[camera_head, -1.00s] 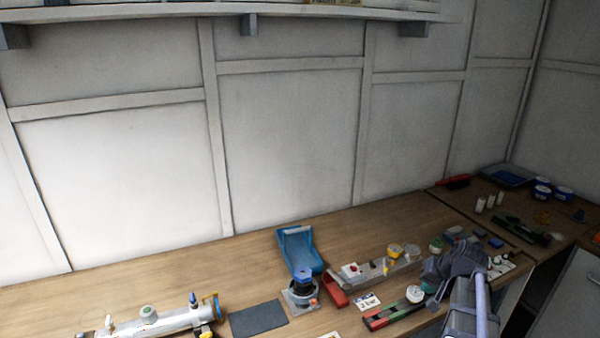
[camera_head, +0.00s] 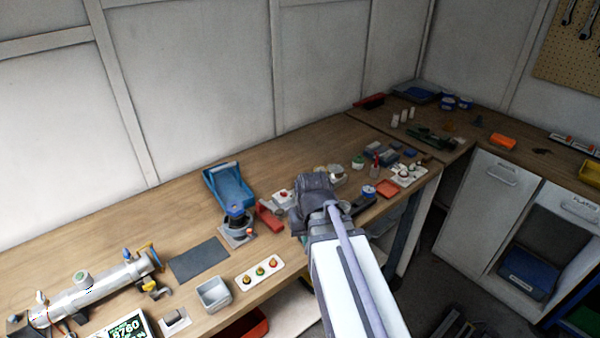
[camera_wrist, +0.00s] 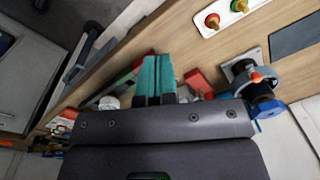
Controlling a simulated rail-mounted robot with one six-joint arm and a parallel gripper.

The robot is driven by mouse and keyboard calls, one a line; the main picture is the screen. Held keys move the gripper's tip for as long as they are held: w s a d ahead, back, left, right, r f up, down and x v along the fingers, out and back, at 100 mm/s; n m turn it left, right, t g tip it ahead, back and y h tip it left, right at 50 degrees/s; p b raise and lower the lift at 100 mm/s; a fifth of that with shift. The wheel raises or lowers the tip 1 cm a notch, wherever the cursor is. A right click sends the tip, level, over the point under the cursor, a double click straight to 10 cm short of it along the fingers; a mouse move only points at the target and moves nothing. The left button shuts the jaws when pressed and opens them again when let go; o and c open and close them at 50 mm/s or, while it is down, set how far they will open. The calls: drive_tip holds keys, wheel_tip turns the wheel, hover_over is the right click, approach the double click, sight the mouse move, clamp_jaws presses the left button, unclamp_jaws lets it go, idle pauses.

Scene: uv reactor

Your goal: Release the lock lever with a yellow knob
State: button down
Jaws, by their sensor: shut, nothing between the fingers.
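A steel reactor tube (camera_head: 100,288) lies on the bench at the left in the head view. A small yellow knob-like part (camera_head: 151,286) shows at its right end, below an orange-yellow ring (camera_head: 154,256). I cannot tell for sure that this is the lock lever. My gripper's dark wrist (camera_head: 314,194) is over the bench, right of the tube and well apart from it; its fingertips are hidden in the head view. In the wrist view my gripper (camera_wrist: 154,62) has its teal fingers together and empty. The tube does not show in the wrist view.
A blue tray (camera_head: 230,186), a black-and-blue device (camera_head: 238,222), a dark mat (camera_head: 199,259), a grey bin (camera_head: 213,292) and a button panel (camera_head: 259,272) stand between tube and arm. A red part (camera_head: 270,214) is beside my wrist.

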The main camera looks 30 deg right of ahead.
drive_tip(key=w+d+r+m+t, duration=0.1)
drive_tip(key=w+d+m+t, duration=0.2)
drive_tip(key=d, duration=0.6)
drive_tip(key=w+d+r+m+t, duration=0.15)
drive_tip(key=w+d, duration=0.25)
drive_tip(key=d, duration=0.5)
drive_tip(key=w+f+t+b, duration=0.1)
drive_tip(key=w+f+b, duration=0.3)
drive_tip(key=w+f+t+b, duration=0.1)
drive_tip(key=w+f+b, duration=0.3)
drive_tip(key=b, duration=0.1)
drive_tip(key=shift+w+a+m+t, duration=0.15)
drive_tip(key=shift+w+m+t, duration=0.1)
drive_tip(key=shift+w+m, duration=0.1)
drive_tip(key=shift+w+a+r+p, duration=0.35)
drive_tip(key=shift+w+a, duration=0.3)
drive_tip(key=shift+a, duration=0.05)
drive_tip(key=shift+w+a+r+p, duration=0.3)
drive_tip(key=shift+w+a, duration=0.3)
drive_tip(key=shift+a, duration=0.1)
drive_tip(key=shift+a, duration=0.1)
drive_tip(key=shift+w+a, duration=0.45)
drive_tip(key=shift+a, duration=0.25)
